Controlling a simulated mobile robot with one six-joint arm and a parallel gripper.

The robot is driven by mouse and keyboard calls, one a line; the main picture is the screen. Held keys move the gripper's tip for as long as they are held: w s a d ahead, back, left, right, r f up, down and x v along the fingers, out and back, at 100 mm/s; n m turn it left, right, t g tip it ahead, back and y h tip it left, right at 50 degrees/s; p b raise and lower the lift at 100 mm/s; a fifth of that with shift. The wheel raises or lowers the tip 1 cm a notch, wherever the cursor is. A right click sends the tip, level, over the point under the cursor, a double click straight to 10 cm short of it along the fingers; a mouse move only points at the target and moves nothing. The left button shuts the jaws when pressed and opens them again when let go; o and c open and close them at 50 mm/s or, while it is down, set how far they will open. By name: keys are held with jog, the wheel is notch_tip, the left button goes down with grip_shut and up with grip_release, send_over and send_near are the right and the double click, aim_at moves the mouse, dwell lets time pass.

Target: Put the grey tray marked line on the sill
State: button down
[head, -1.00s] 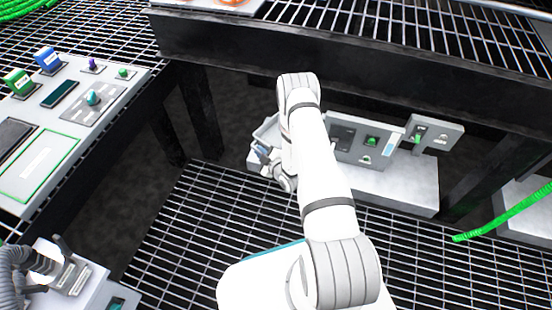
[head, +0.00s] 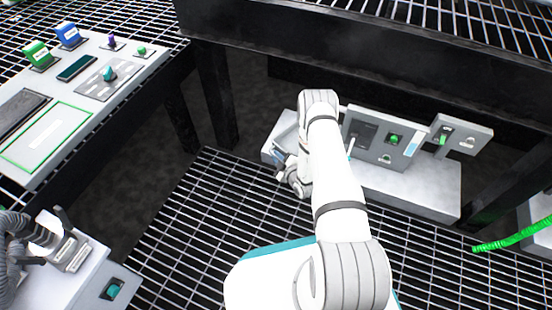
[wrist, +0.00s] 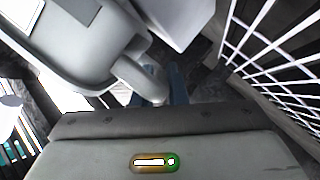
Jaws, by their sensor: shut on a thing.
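My gripper (head: 281,160) is low under the black overhead beam, at the left end of a pale grey bench unit. In the wrist view its bluish fingers (wrist: 165,88) are shut at the end of a rounded grey handle. The handle belongs to a light grey piece (wrist: 75,45), which appears to be the tray. In the head view a grey tray-like piece (head: 285,130) shows just left of my arm and partly hidden by it. I cannot read a "line" marking. I cannot tell for certain which surface is the sill.
The bench unit (head: 420,189) carries upright grey panels (head: 380,140) with green buttons. A left bench (head: 75,95) holds blue and green blocks and a green-outlined rectangle. Black posts (head: 217,95) stand between. A green hose (head: 515,238) lies at right. Open grating (head: 190,220) covers the floor.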

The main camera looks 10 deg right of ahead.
jog(key=c, duration=1.5)
grip_release()
jog(key=shift+o, duration=0.2)
